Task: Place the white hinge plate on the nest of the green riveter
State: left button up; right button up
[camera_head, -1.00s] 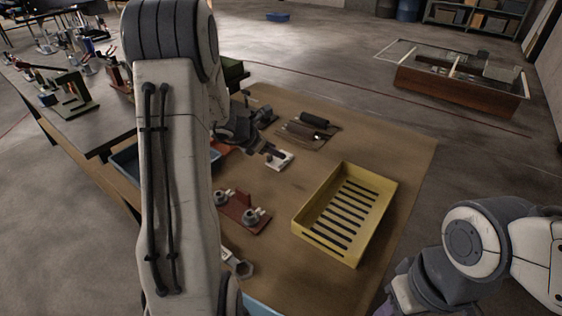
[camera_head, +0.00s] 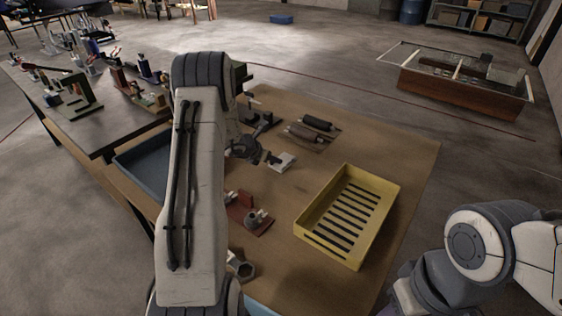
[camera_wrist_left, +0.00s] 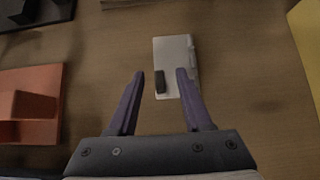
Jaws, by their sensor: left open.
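The white hinge plate (camera_head: 284,162) lies flat on the brown work table, and in the left wrist view (camera_wrist_left: 178,64) it has a dark block on its left edge. My left gripper (camera_wrist_left: 161,74) is open and empty, its purple fingertips reaching over the near end of the plate. I cannot tell how high they are above it. In the head view my left gripper (camera_head: 272,157) is small, just left of the plate. A green C-shaped device (camera_head: 80,98), possibly the green riveter, stands on the dark table at the left. Its nest is too small to make out. My right gripper is out of view.
A yellow slotted tray (camera_head: 347,214) stands right of the plate. A red base with grey fittings (camera_head: 250,216) sits nearer, partly behind my left arm. Dark rollers (camera_head: 308,130) lie beyond the plate. A blue bin (camera_head: 143,158) is at the left. Several devices crowd the dark table.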

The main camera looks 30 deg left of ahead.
pick_arm(q)
jog(key=shift+w+f, duration=0.1)
jog(key=shift+f, duration=0.05)
grip_shut()
dwell(1.4)
